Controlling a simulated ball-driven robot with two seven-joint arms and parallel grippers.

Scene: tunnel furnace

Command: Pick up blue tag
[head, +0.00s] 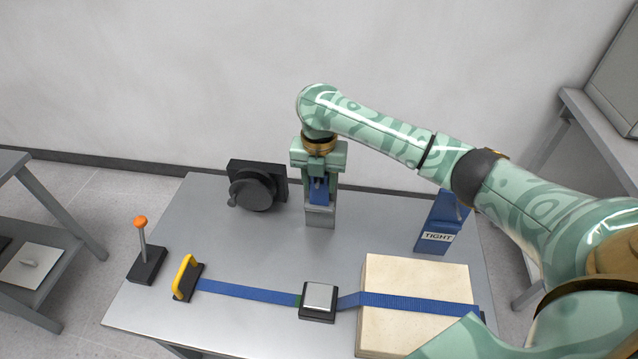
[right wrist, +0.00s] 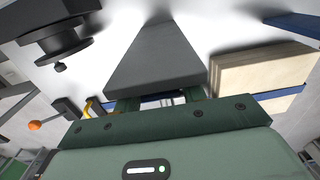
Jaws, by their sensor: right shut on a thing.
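My right gripper (head: 319,185) points down over the back middle of the table and is shut. A small blue piece, the blue tag (head: 319,193), shows between its fingers. A grey block (head: 320,215) is directly below it; I cannot tell whether they are joined. In the right wrist view a large grey wedge-shaped face (right wrist: 155,60) extends out from between the fingers of my right gripper (right wrist: 160,100). Another blue piece with a white "TIGHT" label (head: 437,238) stands at the back right, apart from the gripper. My left gripper is out of view.
The grey table (head: 225,268) carries a black crank unit (head: 255,187), an orange-knobbed lever (head: 142,240) and a yellow handle (head: 185,277). A blue strap (head: 245,291) runs through a buckle (head: 318,300) and over a pale block (head: 415,278). Table around the grey block is clear.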

